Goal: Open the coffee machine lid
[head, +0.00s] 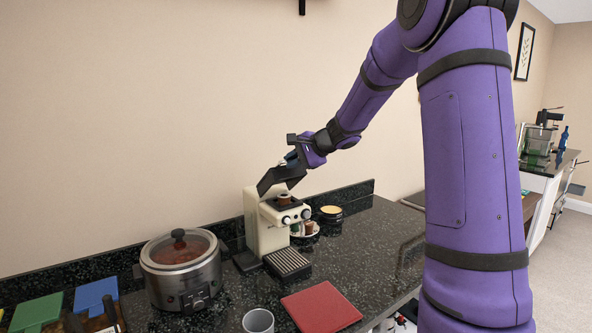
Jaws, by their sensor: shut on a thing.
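The cream coffee machine (251,220) stands on the dark speckled counter near the wall, with two round dials on its front and a ribbed black drip tray. Its dark lid (280,178) is tilted up above the machine's top. A small brown round part (284,198) shows beneath it on the machine's top. My gripper (292,160) is at the lid's upper edge, shut on the lid. Its fingertips are small and partly hidden in this view.
A steel slow cooker (181,277) with a glass lid stands left of the machine. A red board (320,308) and a grey cup (258,321) lie in front. The counter (375,245) beyond is mostly clear.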

